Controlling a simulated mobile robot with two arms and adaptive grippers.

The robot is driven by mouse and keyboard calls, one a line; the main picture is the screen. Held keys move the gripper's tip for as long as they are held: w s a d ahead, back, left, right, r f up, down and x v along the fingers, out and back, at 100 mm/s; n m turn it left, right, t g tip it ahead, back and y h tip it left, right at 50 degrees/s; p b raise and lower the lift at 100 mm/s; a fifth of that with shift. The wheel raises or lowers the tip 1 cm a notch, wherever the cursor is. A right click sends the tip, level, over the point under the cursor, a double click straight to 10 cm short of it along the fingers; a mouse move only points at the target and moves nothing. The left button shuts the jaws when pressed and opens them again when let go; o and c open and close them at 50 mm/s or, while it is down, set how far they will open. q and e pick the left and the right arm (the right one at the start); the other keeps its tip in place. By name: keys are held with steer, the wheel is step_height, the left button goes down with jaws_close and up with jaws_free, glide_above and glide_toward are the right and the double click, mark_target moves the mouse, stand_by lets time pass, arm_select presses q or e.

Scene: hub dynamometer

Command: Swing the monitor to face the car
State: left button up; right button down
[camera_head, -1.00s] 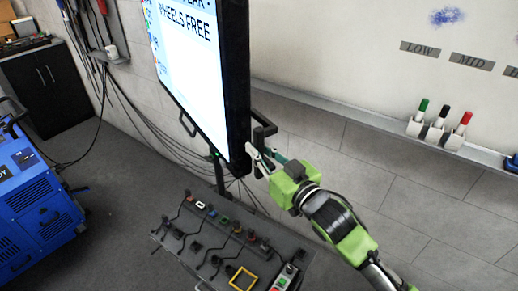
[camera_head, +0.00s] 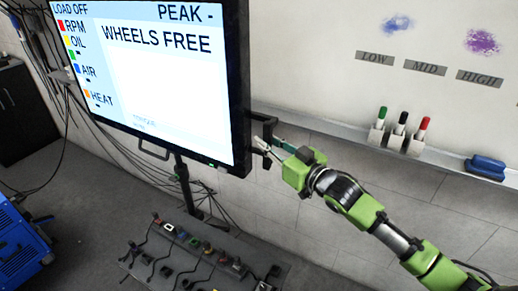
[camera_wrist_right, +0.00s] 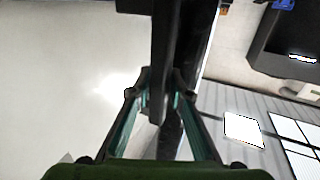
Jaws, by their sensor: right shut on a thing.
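The monitor (camera_head: 165,75) is a large black-framed screen on a dark stand, reading "WHEELS FREE", at the upper left of the head view. Its lit face is turned toward the camera and slightly left. A dark handle (camera_head: 266,132) sticks out at its right edge. My right gripper (camera_head: 262,146) comes in from the right and is shut on that handle. In the right wrist view, the fingers close around a dark bar (camera_wrist_right: 160,60), with the handle's end between the tips. My left gripper is not in view. The car is not recognisable in these frames.
A blue machine (camera_head: 18,250) is at the lower left. A whiteboard ledge (camera_head: 350,132) with markers (camera_head: 402,122) and a blue eraser (camera_head: 486,167) runs along the right wall. Cables hang behind the stand.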

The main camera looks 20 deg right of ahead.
steer(key=c, duration=2)
jaws_free()
steer(key=shift+s, duration=0.1)
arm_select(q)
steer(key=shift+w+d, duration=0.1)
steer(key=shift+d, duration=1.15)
arm_select(e)
steer(key=shift+o, duration=0.2)
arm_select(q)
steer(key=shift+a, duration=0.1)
arm_select(e)
steer(key=shift+a, duration=0.1)
steer(key=shift+s, duration=0.15)
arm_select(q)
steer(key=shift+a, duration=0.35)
arm_select(e)
steer(key=v, duration=1.1)
steer(key=shift+s, duration=0.35)
